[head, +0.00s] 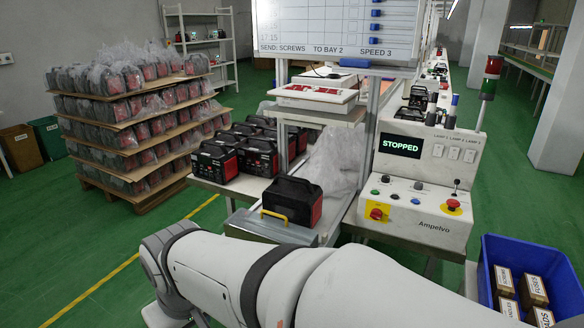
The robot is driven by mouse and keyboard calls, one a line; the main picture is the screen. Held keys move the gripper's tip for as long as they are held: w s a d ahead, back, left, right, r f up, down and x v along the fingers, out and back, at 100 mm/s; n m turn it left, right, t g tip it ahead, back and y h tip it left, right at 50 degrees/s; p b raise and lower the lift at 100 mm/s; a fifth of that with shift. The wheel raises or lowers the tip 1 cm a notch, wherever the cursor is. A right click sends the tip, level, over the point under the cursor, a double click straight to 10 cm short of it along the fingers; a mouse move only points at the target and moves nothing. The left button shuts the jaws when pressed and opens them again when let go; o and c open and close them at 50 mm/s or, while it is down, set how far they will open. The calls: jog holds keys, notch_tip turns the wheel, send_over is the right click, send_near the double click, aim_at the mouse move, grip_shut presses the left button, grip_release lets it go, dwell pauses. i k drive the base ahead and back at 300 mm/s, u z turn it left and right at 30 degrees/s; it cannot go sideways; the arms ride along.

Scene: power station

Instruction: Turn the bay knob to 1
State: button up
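The white control panel (420,225) marked Ampelvo stands right of the middle in the head view. Its display (400,145) reads STOPPED. A small dark knob (418,186) sits on its sloped face among buttons. Whether it is the bay knob, and where it points, is too small to tell. Nearby are a blue button (415,200), a green button (375,191) and a small lever (456,185). The whiteboard (335,25) above reads "SEND: SCREWS TO BAY 2 SPEED 3". My gripper is out of view; my arm runs across the bottom toward the lower right.
Red mushroom buttons on yellow plates sit at the panel's left (376,213) and right (453,205). A blue crate (488,262) with labelled boxes stands at lower right. A stacked pallet (125,190) stands farther left.

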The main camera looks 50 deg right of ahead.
aim_at(419, 186)
jog(key=z, duration=2.5)
jog(key=i, duration=1)
jog(key=u, duration=0.1)
